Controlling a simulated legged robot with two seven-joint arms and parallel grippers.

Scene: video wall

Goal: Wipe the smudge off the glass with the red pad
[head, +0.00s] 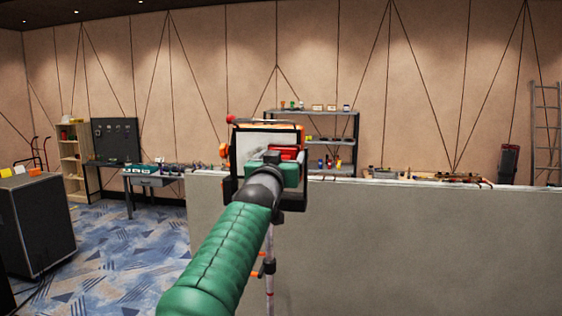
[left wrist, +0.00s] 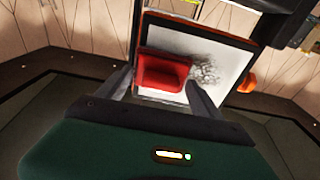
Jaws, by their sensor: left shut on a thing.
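My left gripper (left wrist: 165,92) is shut on the red pad (left wrist: 165,72) and holds it in front of the glass (left wrist: 228,58). In the left wrist view the pad covers the left part of the pane; I cannot tell whether it touches it. A dark, scribbly smudge (left wrist: 207,71) shows on the glass just right of the pad. In the head view the glass (head: 254,143) stands upright in a dark frame, and the red pad (head: 287,153) is partly hidden by my left gripper (head: 280,165). My right gripper is not in view.
A long grey partition (head: 420,240) stands behind the glass, with small items along its top. A metal shelf (head: 335,128) stands further back. A dark cabinet (head: 38,222) is at the left. The patterned carpet (head: 130,255) between is clear.

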